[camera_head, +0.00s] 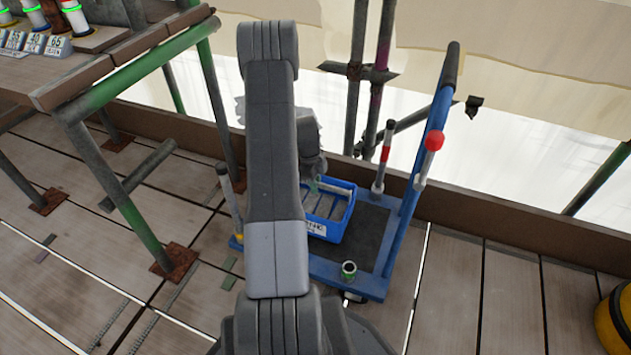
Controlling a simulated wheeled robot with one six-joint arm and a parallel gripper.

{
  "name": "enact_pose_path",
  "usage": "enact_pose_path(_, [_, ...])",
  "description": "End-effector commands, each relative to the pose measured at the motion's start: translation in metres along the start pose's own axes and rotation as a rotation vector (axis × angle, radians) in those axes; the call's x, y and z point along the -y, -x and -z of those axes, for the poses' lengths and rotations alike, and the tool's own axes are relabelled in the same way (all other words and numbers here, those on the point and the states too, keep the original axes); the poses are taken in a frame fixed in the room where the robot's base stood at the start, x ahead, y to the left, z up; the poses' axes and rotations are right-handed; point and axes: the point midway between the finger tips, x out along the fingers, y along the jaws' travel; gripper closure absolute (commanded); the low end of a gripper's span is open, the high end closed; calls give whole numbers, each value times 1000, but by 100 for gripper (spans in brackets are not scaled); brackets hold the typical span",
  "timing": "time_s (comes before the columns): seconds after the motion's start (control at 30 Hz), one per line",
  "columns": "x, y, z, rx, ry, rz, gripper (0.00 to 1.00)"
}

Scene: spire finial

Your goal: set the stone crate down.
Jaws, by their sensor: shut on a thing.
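The stone crate (338,231) is a small blue open bin with a pale label on its front and grey slabs inside. It is over the left part of the blue trolley's dark deck (372,240). I cannot tell whether its base touches the deck. My gripper (314,185) is at the crate's back left, pointing down, and is shut on the crate. My own arm hides the crate's left side and part of the gripper, so the exact grip point is not clear.
A red-topped post (430,155) and a blue push handle (415,160) rise at the right. Scaffold poles (357,80) stand behind. A bench (60,75) is at upper left.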

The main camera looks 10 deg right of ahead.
Motion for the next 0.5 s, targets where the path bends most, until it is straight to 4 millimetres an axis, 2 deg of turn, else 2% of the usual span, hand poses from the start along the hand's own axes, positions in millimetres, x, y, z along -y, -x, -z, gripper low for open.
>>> enact_pose_path(0.5, [1, -5, -1, 1, 0, 2, 100])
